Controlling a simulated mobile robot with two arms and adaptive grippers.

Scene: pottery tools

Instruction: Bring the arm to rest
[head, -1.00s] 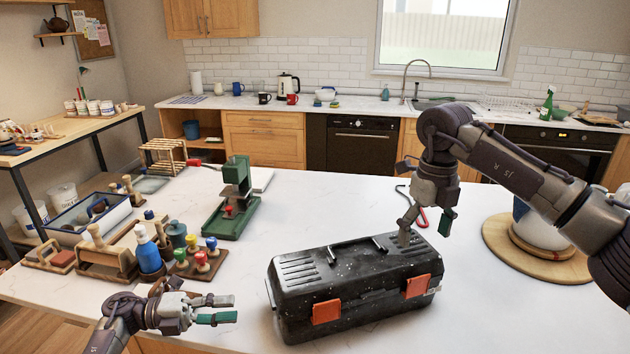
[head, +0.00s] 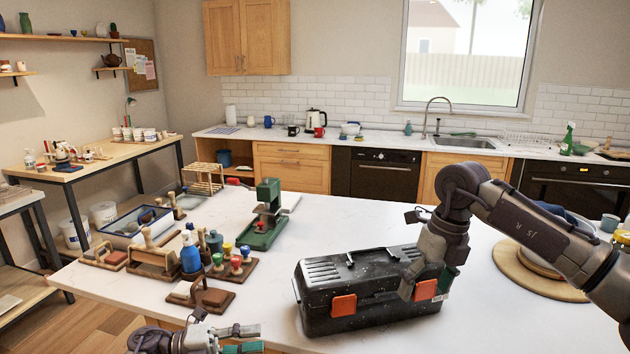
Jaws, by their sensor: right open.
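My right gripper (head: 428,286) hangs fingers down from the arm that comes in from the right. It is open with nothing between its fingers. It overlaps the right end of the black toolbox (head: 340,279) in the picture; I cannot tell whether it touches. The toolbox is closed, with orange latches, on the white worktop (head: 340,215). My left gripper (head: 242,338) is low at the bottom edge, left of the toolbox. Its fingers point right, stand apart and hold nothing. Part of that arm is cut off by the frame.
A green press (head: 267,218), a blue bottle (head: 190,253) and a wooden stand of colored-knob stamps (head: 236,263) stand on the left of the worktop. A round wooden board (head: 515,272) lies right, partly behind my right arm. The worktop behind the toolbox is mostly clear.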

